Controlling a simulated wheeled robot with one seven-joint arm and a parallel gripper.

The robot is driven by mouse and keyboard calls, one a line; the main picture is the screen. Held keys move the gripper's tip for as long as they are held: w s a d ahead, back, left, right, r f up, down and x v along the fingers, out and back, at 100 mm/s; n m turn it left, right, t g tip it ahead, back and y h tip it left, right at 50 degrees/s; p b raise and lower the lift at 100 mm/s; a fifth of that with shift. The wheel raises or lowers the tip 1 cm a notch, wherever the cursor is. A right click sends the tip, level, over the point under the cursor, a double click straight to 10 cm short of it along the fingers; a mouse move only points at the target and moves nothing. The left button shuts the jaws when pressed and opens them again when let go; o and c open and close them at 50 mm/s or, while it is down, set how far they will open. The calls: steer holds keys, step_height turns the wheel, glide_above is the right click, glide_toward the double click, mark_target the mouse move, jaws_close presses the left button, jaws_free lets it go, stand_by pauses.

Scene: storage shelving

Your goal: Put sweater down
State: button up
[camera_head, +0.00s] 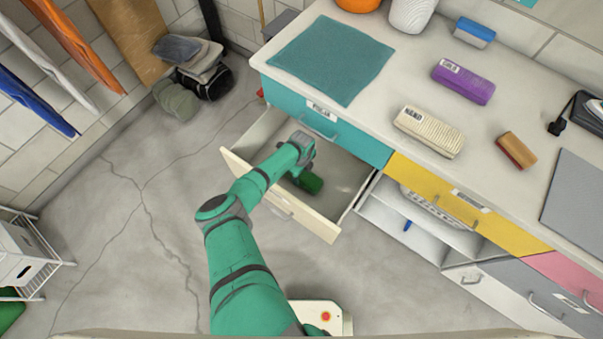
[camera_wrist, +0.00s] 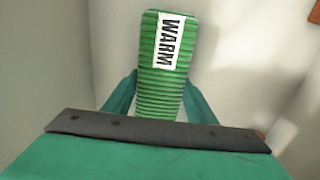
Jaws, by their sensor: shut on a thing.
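The sweater is a green ribbed, rolled bundle with a white WARM label; it shows in the wrist view (camera_wrist: 160,85) and in the head view (camera_head: 308,182). My gripper (camera_head: 300,170) reaches down into an open cream drawer (camera_head: 282,203). In the wrist view its teal fingers (camera_wrist: 158,105) close on both sides of the sweater. The sweater is inside the drawer's walls; whether it touches the drawer floor I cannot tell. The fingertips are hidden behind my wrist in the head view.
The countertop above holds a teal cloth (camera_head: 332,60), a purple bundle (camera_head: 463,82), a cream bundle (camera_head: 428,132), a brown block (camera_head: 516,150) and a blue block (camera_head: 474,33). The drawer floor right of the sweater is bare. Bags (camera_head: 200,68) lie by the wall.

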steer(key=o, duration=1.4)
steer(key=shift+c, duration=0.2)
steer(key=shift+r, duration=0.1)
step_height(320, 180, up, 13)
